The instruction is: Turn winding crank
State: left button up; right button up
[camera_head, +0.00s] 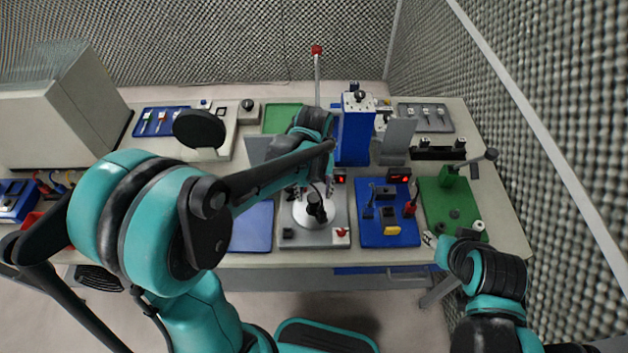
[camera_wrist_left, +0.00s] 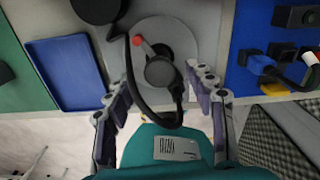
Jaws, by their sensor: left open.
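A winding unit with a pale round disc (camera_head: 299,213) and a dark hub stands on a grey plate in the middle of the table. In the left wrist view the disc (camera_wrist_left: 185,38) carries a dark hub (camera_wrist_left: 159,71) with a small red knob (camera_wrist_left: 137,40) beside it. My left gripper (camera_head: 313,188) is open above the disc. In the wrist view its fingers (camera_wrist_left: 163,103) are on either side of a black curved part below the hub; contact cannot be told. My right gripper (camera_head: 432,239) is low by the green board's front left corner, its jaws unclear.
A blue board (camera_head: 377,239) with small fittings lies right of the winding unit. A green board (camera_head: 436,211) with a lever lies further right. A blue block (camera_head: 354,140) stands behind. A plain blue tray (camera_head: 250,232) lies left; it also shows in the wrist view (camera_wrist_left: 68,70).

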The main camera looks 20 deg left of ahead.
pick_arm(q)
notch_tip(320, 180, up, 11)
dwell(0.3)
dwell(0.4)
jog(key=n+t+b, duration=0.2)
jog(key=n+t, duration=0.1)
jog(key=n, duration=1)
send_near(312, 199)
notch_tip(312, 199, up, 3)
jog(key=s+a, duration=0.2)
jog(key=s+a+f+n+t+b, duration=0.1)
jog(key=s+f+n+t, duration=0.3)
jog(key=n, duration=1.4)
jog(key=shift+s+a+f, duration=0.25)
jog(key=shift+s+a, duration=0.35)
jog(key=shift+s, duration=0.1)
jog(key=shift+n, duration=0.3)
